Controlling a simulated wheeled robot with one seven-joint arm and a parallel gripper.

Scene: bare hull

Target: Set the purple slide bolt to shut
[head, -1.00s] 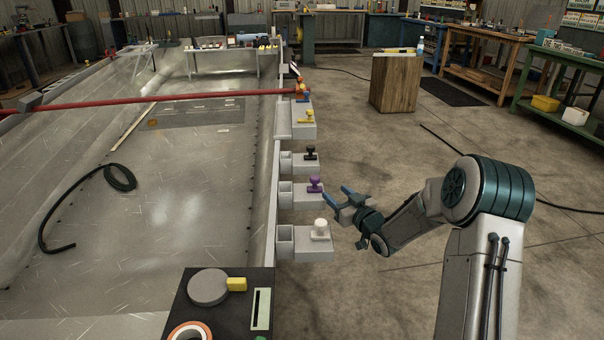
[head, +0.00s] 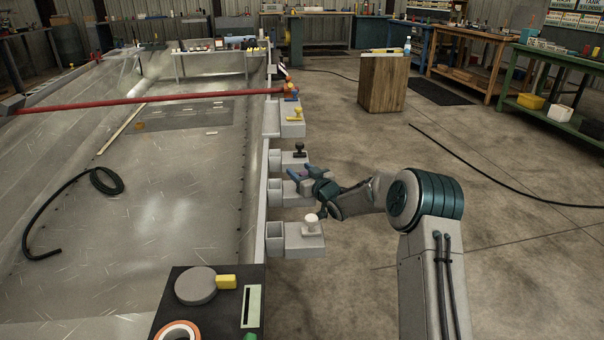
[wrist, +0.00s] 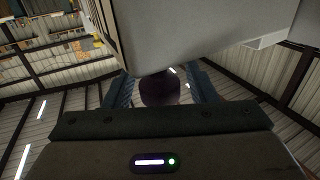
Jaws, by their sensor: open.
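The purple slide bolt's knob (wrist: 160,90) appears dark purple in the wrist view, between my two spread fingers. In the head view only a bit of purple (head: 294,171) shows, because my gripper (head: 299,175) covers most of it. My gripper is open, with a finger on either side of the knob; I cannot tell whether either finger touches it. The bolt's grey block (head: 303,199) sits on the hull's right wall beside a square grey socket. Whether the bolt reaches into the socket is hidden.
A black-knobbed bolt (head: 300,151) stands just behind and a white-knobbed bolt (head: 311,224) just in front, both close to my gripper. A yellow-knobbed bolt (head: 295,115) is farther back. The concrete floor to the right is clear up to a wooden block (head: 382,83).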

